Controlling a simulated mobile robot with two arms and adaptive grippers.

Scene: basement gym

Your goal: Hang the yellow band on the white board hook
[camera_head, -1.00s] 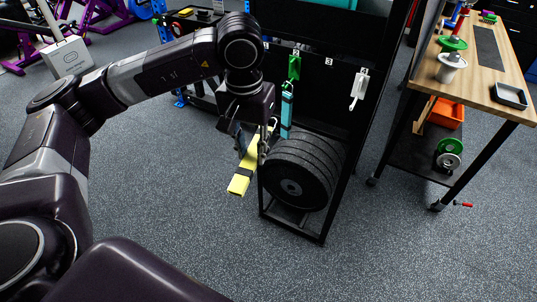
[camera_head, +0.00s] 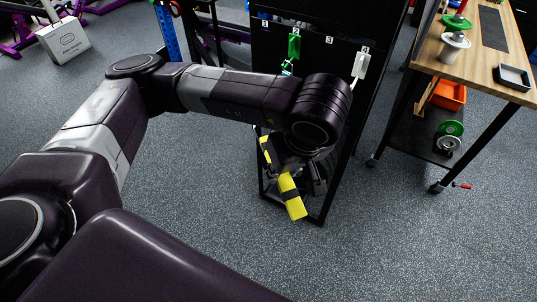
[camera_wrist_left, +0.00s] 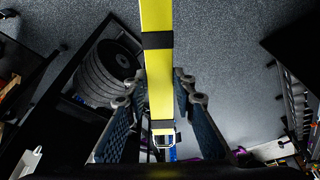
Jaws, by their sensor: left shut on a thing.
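The yellow band (camera_head: 292,198), a flat strap with dark wraps and a metal clip, is in my left gripper (camera_head: 297,184). The band hangs tilted below the hand in the head view. In the left wrist view the band (camera_wrist_left: 160,80) runs between the two fingers of the left gripper (camera_wrist_left: 162,103), with its clip (camera_wrist_left: 163,140) near the palm. A white hook piece (camera_head: 361,65) is on the black board (camera_head: 330,62), above and right of the gripper and apart from it. My right gripper is not in view.
A green hook piece (camera_head: 294,46) is on the board, with a teal item (camera_head: 287,68) below it, partly hidden by my arm. Weight plates (camera_wrist_left: 104,70) sit in the rack beside the gripper. A wooden workbench (camera_head: 460,65) stands at right. Open floor lies in front.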

